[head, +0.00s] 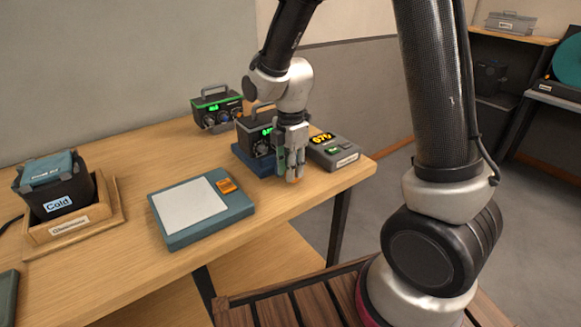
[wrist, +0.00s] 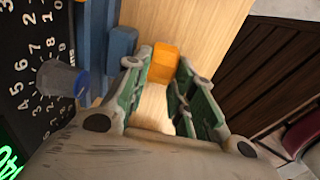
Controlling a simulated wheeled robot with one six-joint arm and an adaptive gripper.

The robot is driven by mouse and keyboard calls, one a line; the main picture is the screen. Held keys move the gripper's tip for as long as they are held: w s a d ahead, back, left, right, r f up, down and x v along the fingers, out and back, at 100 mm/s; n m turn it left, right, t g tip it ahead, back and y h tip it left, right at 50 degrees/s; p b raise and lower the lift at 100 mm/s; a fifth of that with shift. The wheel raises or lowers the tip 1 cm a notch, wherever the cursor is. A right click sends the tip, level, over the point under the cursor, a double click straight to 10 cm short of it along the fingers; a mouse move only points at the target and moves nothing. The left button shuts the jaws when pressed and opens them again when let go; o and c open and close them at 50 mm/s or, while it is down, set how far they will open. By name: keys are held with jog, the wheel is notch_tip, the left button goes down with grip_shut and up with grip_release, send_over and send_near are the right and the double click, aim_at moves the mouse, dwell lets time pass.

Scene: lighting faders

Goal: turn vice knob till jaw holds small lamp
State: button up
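My gripper (head: 290,172) points down at the desk's right part, in front of a dark box (head: 256,133) with a green display, on a blue base (head: 247,160). In the wrist view my gripper's green-padded fingers (wrist: 166,60) stand apart, with an orange block (wrist: 164,63) at the tips. The block nearly fills the gap; I cannot tell whether both fingers touch it or whether it is the vice knob. Blue blocks (wrist: 121,45), possibly vice parts, stand left of the fingers. I cannot make out the small lamp or a jaw holding it.
A numbered dial knob (wrist: 62,80) is close left of the gripper. A grey box (head: 333,153) with a yellow display stands right, another display box (head: 216,107) behind. A teal-and-white pad (head: 190,207) and a "Cold" container (head: 56,190) in a wooden tray (head: 104,207) are left.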

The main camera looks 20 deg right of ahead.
jog(key=shift+c, duration=1.2)
jog(key=shift+w+d+g+y, duration=0.1)
jog(key=shift+d+g+y, duration=0.25)
jog(key=shift+y, duration=0.55)
jog(key=shift+r+y, duration=0.1)
jog(key=shift+y, duration=0.4)
jog(key=o, duration=0.7)
jog(key=shift+d, duration=0.1)
jog(key=shift+o, duration=0.2)
jog(key=shift+r, duration=0.1)
